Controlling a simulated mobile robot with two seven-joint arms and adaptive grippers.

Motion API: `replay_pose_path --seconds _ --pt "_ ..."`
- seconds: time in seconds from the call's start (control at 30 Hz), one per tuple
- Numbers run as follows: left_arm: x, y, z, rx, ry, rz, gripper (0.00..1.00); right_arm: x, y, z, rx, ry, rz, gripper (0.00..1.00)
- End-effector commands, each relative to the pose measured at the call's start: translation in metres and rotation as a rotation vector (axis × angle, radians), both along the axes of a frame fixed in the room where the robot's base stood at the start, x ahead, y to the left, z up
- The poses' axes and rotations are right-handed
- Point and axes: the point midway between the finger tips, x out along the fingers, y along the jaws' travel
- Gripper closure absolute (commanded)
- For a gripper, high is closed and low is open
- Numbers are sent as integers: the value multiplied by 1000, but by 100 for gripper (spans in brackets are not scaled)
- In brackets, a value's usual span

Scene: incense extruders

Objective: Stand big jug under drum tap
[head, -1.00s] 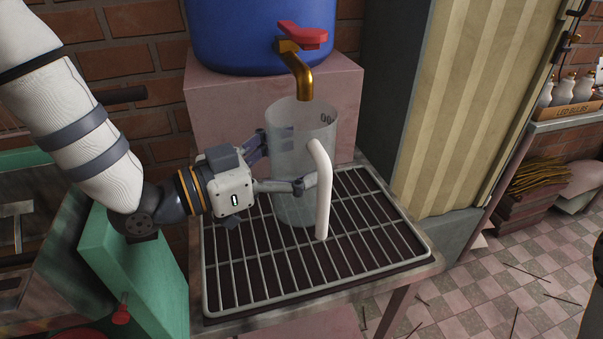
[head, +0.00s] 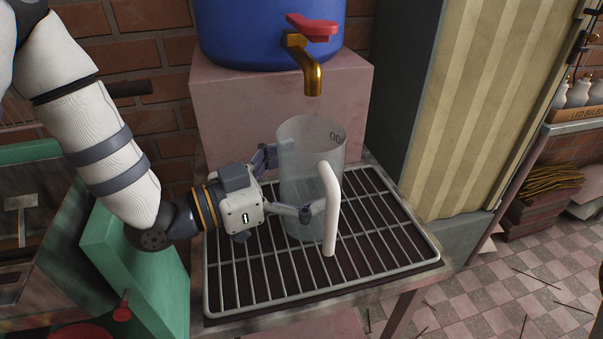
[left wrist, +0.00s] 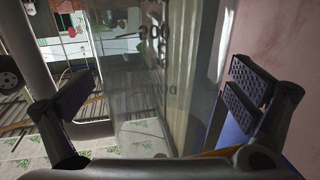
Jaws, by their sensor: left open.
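The big jug (head: 300,165) is clear with a white handle (head: 331,210) and stands upright on the metal grate, a little in front of and below the drum tap (head: 312,75). The tap is brass with a red lever, on the blue drum (head: 245,38). My left gripper (head: 287,183) is open, with its fingers on either side of the jug. In the left wrist view the jug (left wrist: 160,95) fills the space between the two dark finger pads, with gaps at the sides. My right gripper is not in view.
The drum rests on a pink block (head: 270,105). The grate (head: 240,280) covers a small table and is otherwise clear. A green box (head: 125,265) stands at the left.

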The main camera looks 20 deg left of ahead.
Motion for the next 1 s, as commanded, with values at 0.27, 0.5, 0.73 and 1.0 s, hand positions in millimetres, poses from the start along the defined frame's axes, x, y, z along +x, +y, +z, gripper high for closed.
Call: replay_pose_path --seconds 0.27,0.5,0.73,1.0 --pt "-31 31 6 -1 -3 5 1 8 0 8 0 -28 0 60" --pt "-74 71 7 -1 -5 3 1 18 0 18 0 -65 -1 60" --pt "-88 83 4 -1 -1 0 1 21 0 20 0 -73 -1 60" --pt "-87 83 3 0 1 -1 1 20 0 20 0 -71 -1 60"
